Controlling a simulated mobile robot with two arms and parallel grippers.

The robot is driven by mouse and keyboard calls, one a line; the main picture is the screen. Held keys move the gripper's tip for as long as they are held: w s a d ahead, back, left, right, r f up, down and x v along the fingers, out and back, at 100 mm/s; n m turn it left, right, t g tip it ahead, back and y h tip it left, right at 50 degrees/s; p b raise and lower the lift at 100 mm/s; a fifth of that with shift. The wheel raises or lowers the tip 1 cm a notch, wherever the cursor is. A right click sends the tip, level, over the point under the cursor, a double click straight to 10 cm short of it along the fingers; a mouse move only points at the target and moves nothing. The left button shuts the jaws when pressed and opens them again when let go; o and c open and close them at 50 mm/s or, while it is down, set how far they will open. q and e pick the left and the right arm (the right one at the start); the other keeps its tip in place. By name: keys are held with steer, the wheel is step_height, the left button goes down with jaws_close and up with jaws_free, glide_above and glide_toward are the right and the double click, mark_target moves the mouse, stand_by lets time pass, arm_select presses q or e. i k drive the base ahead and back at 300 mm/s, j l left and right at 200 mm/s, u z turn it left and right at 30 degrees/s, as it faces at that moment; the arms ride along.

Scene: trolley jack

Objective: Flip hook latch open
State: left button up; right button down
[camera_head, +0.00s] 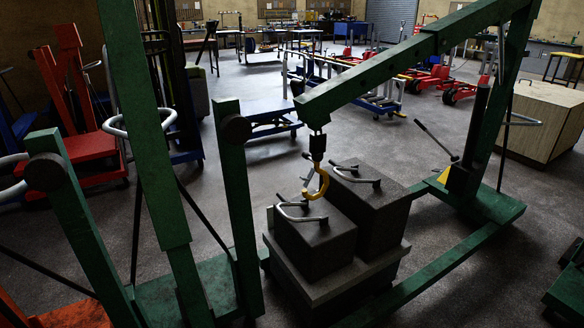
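A yellow hook (318,182) hangs from a dark swivel (318,147) under the tip of a green crane boom (400,62). Its curved lower end is close to the metal handle (298,212) of the front dark block (318,240); I cannot tell whether it touches or passes through the handle. The hook's latch is too small and dark to make out, so whether it is open or shut does not show. Neither of my grippers is in view.
A second dark block (378,212) with a handle stands behind the first, on a grey slab (330,285). The crane's green leg (430,278) runs along the right. Green posts (240,200) stand at left. A wooden cabinet (540,120) stands at right. Floor is open between.

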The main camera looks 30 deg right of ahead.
mark_target(308, 180)
steer(key=i+j+z, duration=0.3)
steer(key=i, duration=0.25)
steer(key=i+j+z, duration=0.3)
steer(key=i+j, duration=0.2)
steer(key=j, duration=0.1)
